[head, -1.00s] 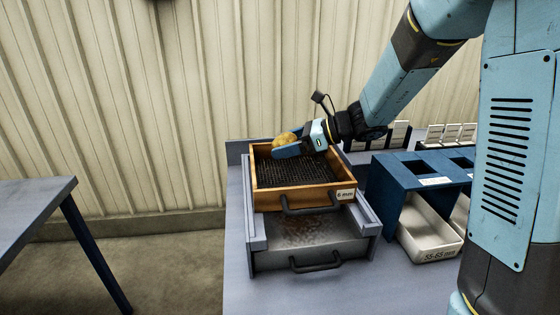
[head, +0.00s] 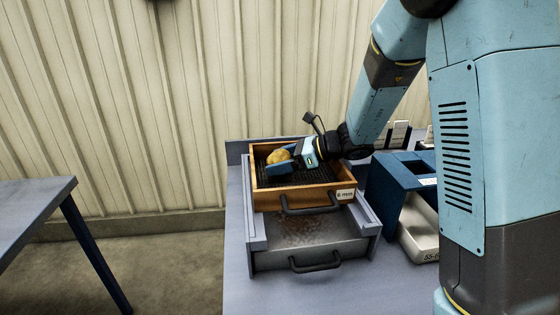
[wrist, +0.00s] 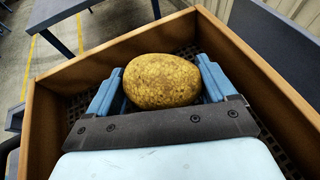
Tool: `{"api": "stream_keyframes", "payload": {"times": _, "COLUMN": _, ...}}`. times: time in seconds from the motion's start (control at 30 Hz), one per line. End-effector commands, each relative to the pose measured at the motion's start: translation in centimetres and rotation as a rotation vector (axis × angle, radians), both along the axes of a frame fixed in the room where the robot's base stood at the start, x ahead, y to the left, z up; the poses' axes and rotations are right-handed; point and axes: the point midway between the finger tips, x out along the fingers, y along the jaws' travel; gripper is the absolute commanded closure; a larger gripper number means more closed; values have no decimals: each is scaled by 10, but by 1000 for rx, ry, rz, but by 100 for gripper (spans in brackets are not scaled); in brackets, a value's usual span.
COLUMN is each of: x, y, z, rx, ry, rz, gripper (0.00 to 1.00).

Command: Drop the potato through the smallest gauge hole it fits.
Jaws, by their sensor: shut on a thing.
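A yellow-brown potato (head: 279,156) is between the blue fingers of my gripper (head: 282,162), inside the wooden sieve tray (head: 296,200). The wrist view shows the potato (wrist: 162,81) with a finger on each side, and the gripper is shut on it. The dark mesh of the tray lies below the potato; I cannot tell whether the potato touches it. The blue gauge stand (head: 385,200) with holes in its top is at the right, partly hidden by my arm.
A grey metal drawer (head: 305,258) with a handle sits below the sieve tray. A pale bin (head: 417,245) stands under the gauge stand. White cards (head: 400,133) stand at the back. Another table (head: 35,205) is at the left, with open floor between.

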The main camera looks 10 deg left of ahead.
Motion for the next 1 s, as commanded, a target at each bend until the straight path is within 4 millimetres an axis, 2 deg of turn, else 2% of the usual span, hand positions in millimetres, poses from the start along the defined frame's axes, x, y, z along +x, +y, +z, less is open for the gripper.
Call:
{"api": "stream_keyframes", "payload": {"times": 0.03, "x": 0, "y": 0, "z": -1, "rx": 0, "ry": 1, "rz": 0, "gripper": 14}}
{"api": "stream_keyframes", "payload": {"times": 0.2, "x": 0, "y": 0, "z": -1, "rx": 0, "ry": 0, "rz": 0, "gripper": 0}}
{"api": "stream_keyframes", "payload": {"times": 0.47, "x": 0, "y": 1, "z": 1, "rx": 0, "ry": -1, "rz": 1, "gripper": 0}}
{"api": "stream_keyframes", "payload": {"times": 0.53, "x": 0, "y": -5, "z": 3, "rx": 0, "ry": -1, "rz": -1, "gripper": 0}}
{"api": "stream_keyframes", "payload": {"times": 0.67, "x": -1, "y": -21, "z": 10, "rx": 0, "ry": -1, "rz": -3, "gripper": 0}}
{"api": "stream_keyframes", "payload": {"times": 1.0, "x": -6, "y": -80, "z": 34, "rx": 0, "ry": -1, "rz": -3, "gripper": 0}}
